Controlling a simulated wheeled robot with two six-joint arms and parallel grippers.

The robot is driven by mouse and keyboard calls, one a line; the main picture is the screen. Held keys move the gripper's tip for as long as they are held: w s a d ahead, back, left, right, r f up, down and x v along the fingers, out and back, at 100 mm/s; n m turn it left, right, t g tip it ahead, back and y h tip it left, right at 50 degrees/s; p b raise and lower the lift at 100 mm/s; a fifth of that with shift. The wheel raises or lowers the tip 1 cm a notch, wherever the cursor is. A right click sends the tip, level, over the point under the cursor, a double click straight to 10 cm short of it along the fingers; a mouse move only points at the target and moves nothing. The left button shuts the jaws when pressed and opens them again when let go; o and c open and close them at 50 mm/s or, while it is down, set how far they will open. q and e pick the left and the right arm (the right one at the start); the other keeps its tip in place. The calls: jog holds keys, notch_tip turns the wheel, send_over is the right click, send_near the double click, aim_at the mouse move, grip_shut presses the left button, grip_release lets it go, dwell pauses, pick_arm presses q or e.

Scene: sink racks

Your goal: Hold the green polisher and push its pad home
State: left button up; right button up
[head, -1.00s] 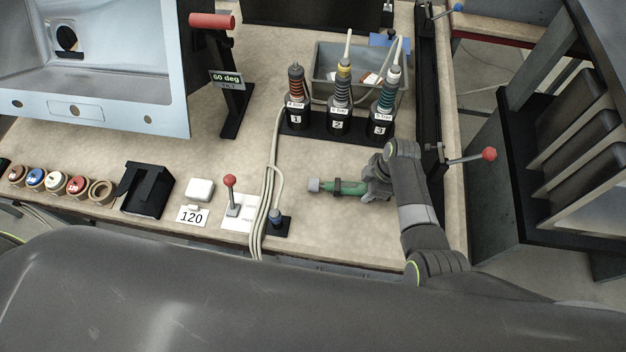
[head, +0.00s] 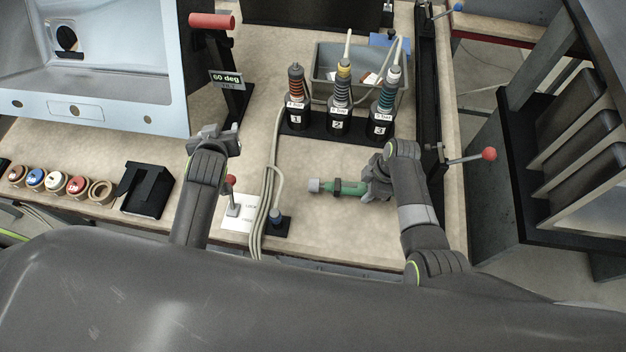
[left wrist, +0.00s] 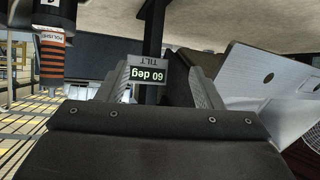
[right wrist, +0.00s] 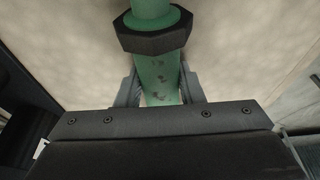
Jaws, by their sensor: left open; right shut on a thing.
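The green polisher (head: 356,188) lies level above the bench, with a black collar and a grey end (head: 314,185) pointing left. My right gripper (head: 372,186) is shut on its right part. In the right wrist view the green body (right wrist: 158,75) runs between the fingers (right wrist: 160,92), with the black hex collar beyond them. My left gripper (head: 214,132) is open and empty, left of the polisher and near the tilt post. In the left wrist view, the "60 deg" tilt sign (left wrist: 149,75) shows between and beyond its fingers (left wrist: 158,88). I cannot make out a separate pad.
Three numbered tools (head: 339,108) stand in a black rack with a grey bin (head: 325,62) behind. Cables (head: 268,190) and a red-knobbed lever (head: 231,190) lie between my grippers. Coloured round pieces (head: 55,181) and a black holder (head: 148,190) sit at left.

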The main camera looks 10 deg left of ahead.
pick_arm(q)
jog(key=w+d+f+m+g+h, duration=0.2)
jog(key=d+m, duration=0.2)
jog(key=d, duration=0.1)
jog(key=m+g+h, duration=0.4)
jog(key=m+g, duration=0.5)
jog(key=m, duration=0.8)
send_near(312, 182)
jog(key=f, duration=0.2)
jog(key=shift+w+d+f, duration=0.1)
jog(key=shift+d+f, duration=0.3)
jog(key=shift+f, duration=1.15)
jog(key=shift+w+d+f, duration=0.1)
jog(key=shift+d+f, duration=0.25)
jog(key=shift+f, duration=1.2)
jog(key=shift+w+d+f, duration=0.1)
jog(key=shift+d+f, duration=0.3)
jog(key=shift+f, duration=1.15)
